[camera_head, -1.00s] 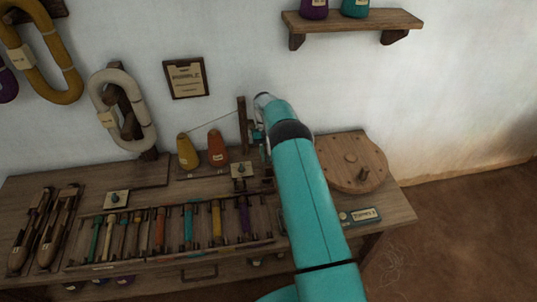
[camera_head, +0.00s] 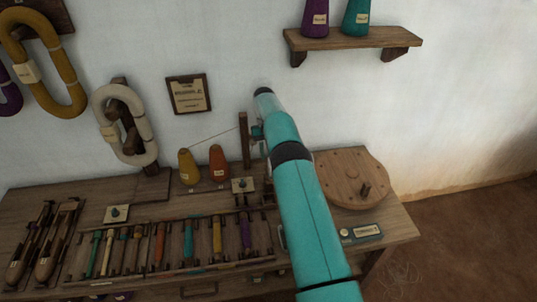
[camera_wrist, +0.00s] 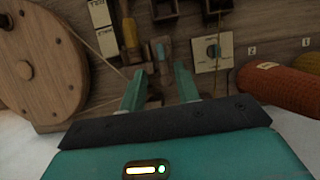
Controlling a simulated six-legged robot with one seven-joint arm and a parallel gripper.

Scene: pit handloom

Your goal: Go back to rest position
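My teal arm reaches over the wooden bench (camera_head: 400,224) in the head view. My gripper is mostly hidden there behind the arm, beside an upright wooden post (camera_head: 244,142). In the wrist view, my gripper (camera_wrist: 160,82) has its two teal fingers spread apart. A small wooden holder with a teal piece (camera_wrist: 160,52) shows beyond the gap between them. I see nothing clamped in the fingers, but I cannot tell how far the holder is from the fingertips.
A yellow cone (camera_head: 188,167) and an orange cone (camera_head: 218,163) stand left of the post. A round wooden disc (camera_head: 335,185) lies right of the arm. A rack of coloured bobbins (camera_head: 160,243) fills the bench front. A wall shelf (camera_head: 350,39) is above; open floor (camera_head: 470,235) lies right.

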